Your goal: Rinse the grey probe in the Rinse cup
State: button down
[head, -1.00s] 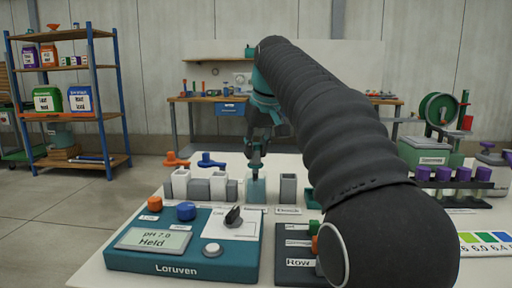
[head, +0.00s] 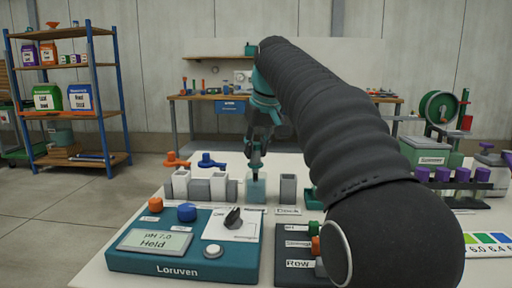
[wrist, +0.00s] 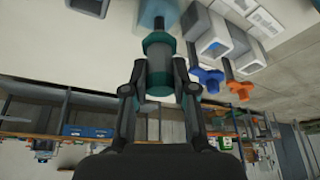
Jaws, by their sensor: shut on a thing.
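My gripper (head: 257,147) is above a pale blue cup (head: 256,187), which looks like the Rinse cup, though I cannot read its label. In the wrist view my gripper (wrist: 160,85) is shut on the probe (wrist: 158,50), a grey body with a teal collar and a dark shaft. The shaft points down to the cup, which shows at the top edge of the wrist view (wrist: 158,12). In the head view the shaft's tip is at the cup's mouth; I cannot tell how deep it is.
White and grey square holders (head: 200,188) stand left of the cup, with orange (head: 176,160) and blue (head: 209,161) probes behind. A grey holder (head: 288,188) marked Dock stands right. The teal meter (head: 182,245) reads pH 7.0 Held. Purple-capped vials (head: 462,175) stand far right.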

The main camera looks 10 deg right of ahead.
dwell(0.4)
jog(key=shift+f+b, duration=0.55)
jog(key=shift+f, duration=0.2)
jog(key=shift+r, duration=0.1)
notch_tip(320, 180, up, 6)
jog(key=p, duration=0.5)
jog(key=shift+p, duration=0.4)
jog(key=shift+r, duration=1.2)
